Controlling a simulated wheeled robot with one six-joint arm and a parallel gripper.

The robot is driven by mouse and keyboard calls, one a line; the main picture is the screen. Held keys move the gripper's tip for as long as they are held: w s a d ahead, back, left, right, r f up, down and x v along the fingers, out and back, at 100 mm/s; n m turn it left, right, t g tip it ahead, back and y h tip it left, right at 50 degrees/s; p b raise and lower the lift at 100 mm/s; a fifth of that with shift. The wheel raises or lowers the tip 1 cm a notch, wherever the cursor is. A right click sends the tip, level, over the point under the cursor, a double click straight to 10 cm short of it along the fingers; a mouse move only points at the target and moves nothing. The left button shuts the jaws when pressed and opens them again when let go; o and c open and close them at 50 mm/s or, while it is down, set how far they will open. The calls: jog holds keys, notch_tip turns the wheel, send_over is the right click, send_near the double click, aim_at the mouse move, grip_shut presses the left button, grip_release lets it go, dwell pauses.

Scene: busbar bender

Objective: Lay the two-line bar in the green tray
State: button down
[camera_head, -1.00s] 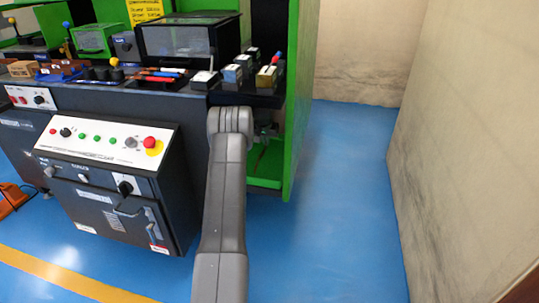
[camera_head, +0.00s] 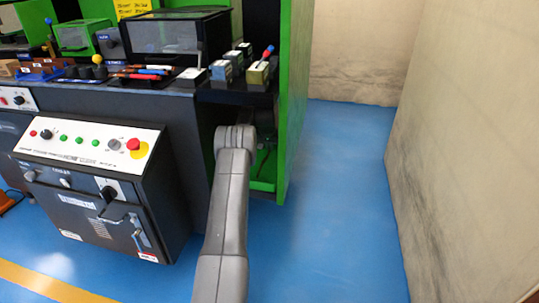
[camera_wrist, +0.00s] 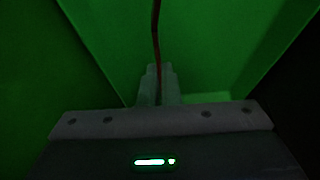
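In the wrist view my gripper (camera_wrist: 154,82) has its fingers together on a thin, dark reddish bar (camera_wrist: 156,35). The bar shows edge-on and runs up out of the top of the picture. Any line marks on it cannot be made out in the dim light. Green surfaces (camera_wrist: 215,60) lie around and beyond the fingers; I cannot tell whether they belong to the green tray or to the green cabinet. In the head view my arm reaches under the bench shelf, and my gripper is hidden there.
A green upright panel (camera_head: 294,100) bounds the bench on the right. Blocks (camera_head: 258,73), a blue bin (camera_head: 40,75) and tools stand on the bench top. A control box (camera_head: 90,190) stands front left. Blue floor (camera_head: 345,200) is free up to the right wall (camera_head: 465,150).

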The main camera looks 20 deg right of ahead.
jog(key=shift+f, duration=1.25)
jog(key=shift+f+b, duration=0.2)
jog(key=shift+b, duration=0.1)
jog(key=c, duration=1.6)
grip_release()
jog(key=shift+c, duration=0.2)
jog(key=shift+s+a+r+p, duration=0.1)
jog(key=shift+r+p, duration=0.25)
jog(key=shift+r, duration=0.3)
jog(key=p+v, duration=0.2)
jog(key=v, duration=0.4)
jog(key=shift+s+a+r, duration=0.1)
jog(key=shift+s+r, duration=0.05)
jog(key=shift+r, duration=0.1)
jog(key=shift+f, duration=0.1)
